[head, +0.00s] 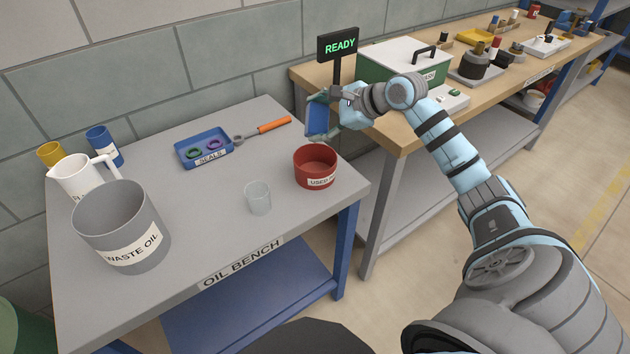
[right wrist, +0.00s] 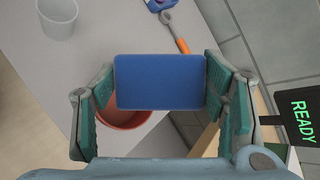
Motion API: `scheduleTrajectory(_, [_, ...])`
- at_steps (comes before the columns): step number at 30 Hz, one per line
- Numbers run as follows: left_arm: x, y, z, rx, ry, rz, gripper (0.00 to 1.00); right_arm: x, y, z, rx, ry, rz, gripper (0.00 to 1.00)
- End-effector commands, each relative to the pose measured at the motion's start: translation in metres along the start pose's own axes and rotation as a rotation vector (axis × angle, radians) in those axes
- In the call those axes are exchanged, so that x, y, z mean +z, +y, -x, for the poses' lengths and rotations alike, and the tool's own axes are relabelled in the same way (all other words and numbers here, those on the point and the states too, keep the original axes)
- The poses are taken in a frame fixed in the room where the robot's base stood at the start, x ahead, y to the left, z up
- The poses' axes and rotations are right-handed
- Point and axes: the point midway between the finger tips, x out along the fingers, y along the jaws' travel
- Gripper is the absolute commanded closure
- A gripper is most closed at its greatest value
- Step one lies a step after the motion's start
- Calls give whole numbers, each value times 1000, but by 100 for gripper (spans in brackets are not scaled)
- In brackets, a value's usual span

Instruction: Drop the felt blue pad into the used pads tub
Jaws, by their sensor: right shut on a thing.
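The felt blue pad (right wrist: 160,82) is a flat blue rectangle between the fingers of my right gripper (right wrist: 160,95), which is shut on it. In the head view the pad (head: 318,119) hangs from my right gripper (head: 328,116) above the far right corner of the oil bench. The used pads tub (head: 316,167) is a round red tub with a white label on the bench, below the pad. In the right wrist view the tub (right wrist: 122,118) is partly hidden behind the pad. My left gripper is not in view.
The oil bench (head: 225,232) also holds a clear cup (head: 258,198), a grey waste oil bucket (head: 120,225), a white jug (head: 80,178), a blue seals tray (head: 204,147) and an orange-handled wrench (head: 262,129). A READY sign (head: 338,45) stands close to my right gripper.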

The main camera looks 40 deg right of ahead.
Motion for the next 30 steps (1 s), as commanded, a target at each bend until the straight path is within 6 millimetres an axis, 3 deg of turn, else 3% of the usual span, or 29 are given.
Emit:
scheduleTrajectory(2, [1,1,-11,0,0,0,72,-18,-5,-8,-22,21,-23,56])
scheduleTrajectory(6, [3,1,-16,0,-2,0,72,-30,-7,-13,-36,34,-34,56])
scheduleTrajectory(15, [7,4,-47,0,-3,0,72,-55,18,-38,-35,34,-35,56])
scheduleTrajectory(26, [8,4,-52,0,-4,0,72,-60,22,-43,-36,34,-33,56])
scheduleTrajectory(27, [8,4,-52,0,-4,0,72,-60,22,-43,-36,34,-33,28])
scheduleTrajectory(30, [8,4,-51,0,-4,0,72,-60,22,-43,-36,34,-33,12])
